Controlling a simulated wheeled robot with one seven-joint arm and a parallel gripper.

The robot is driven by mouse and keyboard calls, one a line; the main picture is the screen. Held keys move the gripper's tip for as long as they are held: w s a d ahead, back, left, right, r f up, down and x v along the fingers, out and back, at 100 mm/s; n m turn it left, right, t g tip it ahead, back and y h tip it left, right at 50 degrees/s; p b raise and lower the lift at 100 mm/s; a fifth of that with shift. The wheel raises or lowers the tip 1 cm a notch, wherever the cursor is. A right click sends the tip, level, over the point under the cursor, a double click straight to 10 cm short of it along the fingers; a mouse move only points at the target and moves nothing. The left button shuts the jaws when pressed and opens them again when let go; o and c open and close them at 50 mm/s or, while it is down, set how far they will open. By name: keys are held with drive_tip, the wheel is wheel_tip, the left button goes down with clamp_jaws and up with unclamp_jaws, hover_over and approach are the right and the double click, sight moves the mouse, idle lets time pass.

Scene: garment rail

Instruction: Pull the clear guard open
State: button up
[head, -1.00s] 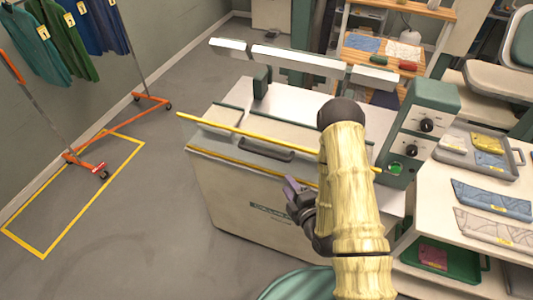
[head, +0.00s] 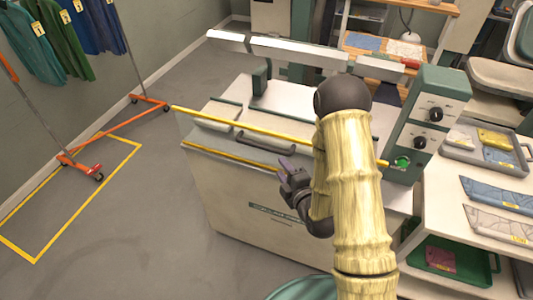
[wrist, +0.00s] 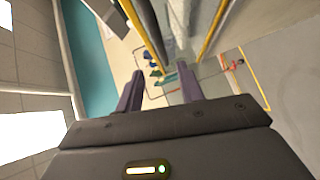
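The clear guard (head: 225,131) is a see-through panel on the front of the white press machine. It has a yellow upper edge bar (head: 235,124) and a yellow lower edge (head: 225,158). A dark grey handle (head: 265,144) shows near its middle. My gripper (head: 286,167) is just in front of the machine, near the right end of the visible lower yellow edge, right of and below the handle. In the wrist view, its two purple fingers (wrist: 158,88) are apart with nothing between them. My arm hides the right part of the guard.
A control box (head: 432,115) with knobs and a green button stands at the machine's right. Shelves with trays (head: 490,148) and folded cloth are further right. An orange garment rail (head: 118,137) stands at the left, with open floor between.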

sight(268, 149)
drive_tip(key=shift+w+a+f+b, duration=0.25)
drive_tip(key=shift+w+b, duration=0.1)
drive_tip(key=shift+b, duration=0.9)
drive_tip(key=shift+w+b, duration=0.15)
drive_tip(key=shift+b, duration=0.6)
drive_tip(key=x, duration=1)
drive_tip(key=shift+w+a+r+p, duration=0.15)
drive_tip(key=shift+r+p, duration=0.05)
drive_tip(key=shift+p, duration=0.1)
drive_tip(key=shift+w+a+f, duration=0.2)
drive_tip(key=shift+w+a, duration=0.05)
drive_tip(key=shift+w, duration=0.35)
clamp_jaws()
